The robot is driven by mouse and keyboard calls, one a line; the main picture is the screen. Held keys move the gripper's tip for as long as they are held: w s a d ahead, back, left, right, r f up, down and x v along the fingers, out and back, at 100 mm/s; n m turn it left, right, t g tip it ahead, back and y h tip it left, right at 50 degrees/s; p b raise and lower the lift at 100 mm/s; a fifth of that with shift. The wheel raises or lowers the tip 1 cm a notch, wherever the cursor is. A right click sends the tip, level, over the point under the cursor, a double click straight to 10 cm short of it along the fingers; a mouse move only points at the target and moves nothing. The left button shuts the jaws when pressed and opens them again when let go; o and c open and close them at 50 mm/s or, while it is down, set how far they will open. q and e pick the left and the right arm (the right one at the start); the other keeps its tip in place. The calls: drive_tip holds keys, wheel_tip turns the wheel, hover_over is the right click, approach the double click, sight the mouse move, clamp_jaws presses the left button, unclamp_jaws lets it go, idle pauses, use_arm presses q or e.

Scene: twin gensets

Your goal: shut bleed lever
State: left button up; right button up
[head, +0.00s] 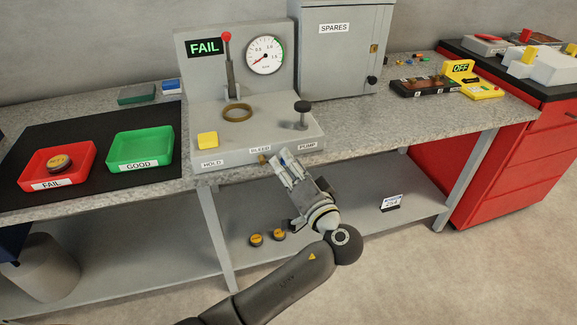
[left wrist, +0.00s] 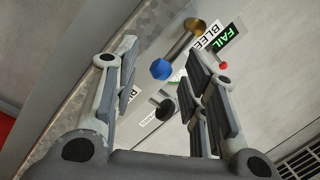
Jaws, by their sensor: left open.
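The bleed lever shows in the left wrist view as a brass stem with a blue end (left wrist: 161,69), sticking out from the panel beside the BLEED label (left wrist: 207,38). In the head view its brass part (head: 262,159) shows on the front of the test stand (head: 215,170), below the BLEED label. My left gripper (head: 286,163) is open in front of the stand, just right of that brass part. In the left wrist view the blue end appears in the gap between my open fingers (left wrist: 160,58); I cannot tell whether they touch it. My right gripper is not in view.
The stand carries a yellow HOLD button (head: 207,140), a black PUMP knob (head: 302,108), a brass ring (head: 237,112), a red-tipped lever (head: 227,38), a gauge (head: 265,55) and a FAIL display (head: 205,47). Red (head: 84,153) and green (head: 142,133) trays lie left.

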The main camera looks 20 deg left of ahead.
use_arm(q)
drive_tip(key=v, duration=1.1)
drive_tip(key=shift+s+d, duration=0.25)
drive_tip(key=shift+s, duration=0.05)
